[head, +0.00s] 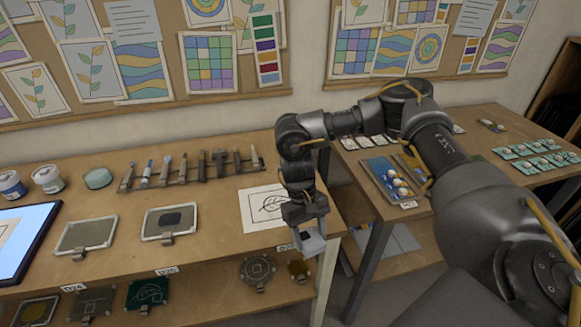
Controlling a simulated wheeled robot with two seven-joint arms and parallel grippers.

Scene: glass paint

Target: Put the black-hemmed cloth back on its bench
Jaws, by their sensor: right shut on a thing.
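My right gripper (309,232) is over the right end of the left bench (215,262), close to its front corner. It is shut on a small pale grey thing (313,244) that looks like a folded cloth. Its hem is too small to make out, and the fingers hide part of it. The right bench (465,190) stands across a gap to the right. My left gripper is not in view.
A tool rack (190,172), paint jars (47,178) and two framed plates stand further left. A blue tray (385,178) and several green-white pieces (540,155) occupy the right bench.

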